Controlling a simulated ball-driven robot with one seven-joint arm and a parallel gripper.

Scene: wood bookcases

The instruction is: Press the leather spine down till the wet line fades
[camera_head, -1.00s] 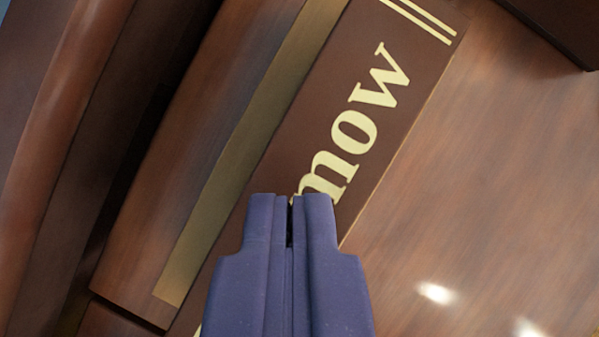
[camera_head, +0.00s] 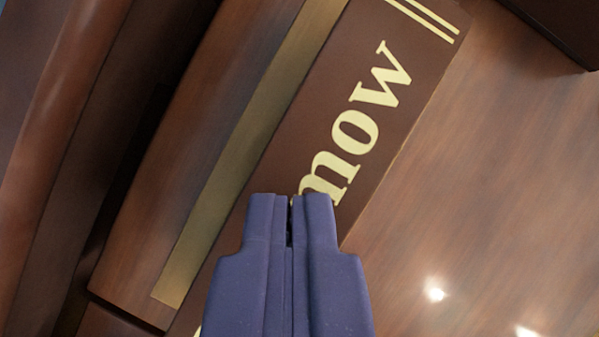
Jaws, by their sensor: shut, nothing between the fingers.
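A dark brown leather spine (camera_head: 310,118) runs diagonally across the middle of the view. It carries pale gold letters reading "mow" (camera_head: 352,127) and gold bars at its upper end. My gripper (camera_head: 290,199) is shut and empty. Its fingertips lie over the spine at the lower end of the letters and hide part of it. I cannot tell whether the tips touch the leather. I see no clear wet line on the visible part of the spine.
A tan strip (camera_head: 235,165) and a brown wood-like panel (camera_head: 185,150) lie left of the spine. A broad brown wooden surface (camera_head: 480,180) with bright reflections lies to the right. A dark edge (camera_head: 560,25) shows at the upper right.

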